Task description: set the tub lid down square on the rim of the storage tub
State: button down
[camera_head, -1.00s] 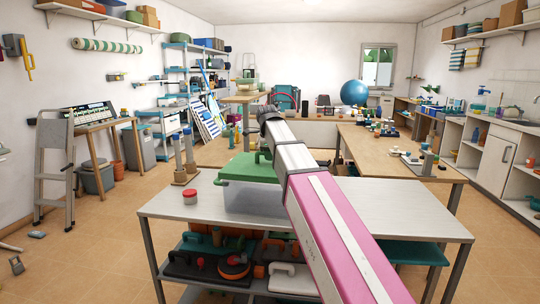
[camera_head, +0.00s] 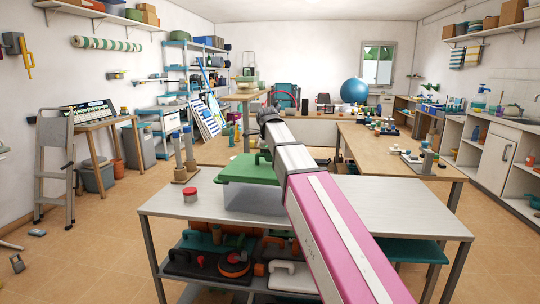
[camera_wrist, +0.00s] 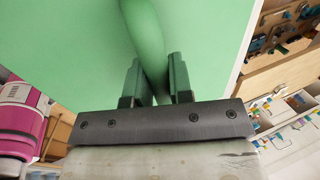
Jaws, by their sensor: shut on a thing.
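The green tub lid (camera_head: 250,169) lies over the top of the clear storage tub (camera_head: 250,199) on the pale bench. In the wrist view the lid (camera_wrist: 70,50) fills most of the picture. My gripper (camera_wrist: 153,62) is shut on the lid's rounded green handle (camera_wrist: 146,35), one finger on each side. In the head view the fingers are mostly hidden behind my arm.
A red-capped jar (camera_head: 190,195) stands on the bench (camera_head: 390,210) left of the tub. Behind it is a wooden stand with grey posts (camera_head: 183,176). The bench's right part is bare. Tools crowd the shelf below.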

aim_at(268, 168)
jog(key=shift+f, duration=0.7)
jog(key=c, duration=0.9)
grip_release()
jog(key=shift+c, duration=0.2)
jog(key=v, duration=1)
jog(key=shift+s+r, duration=0.15)
jog(key=shift+r, duration=0.2)
jog(key=shift+a, duration=0.15)
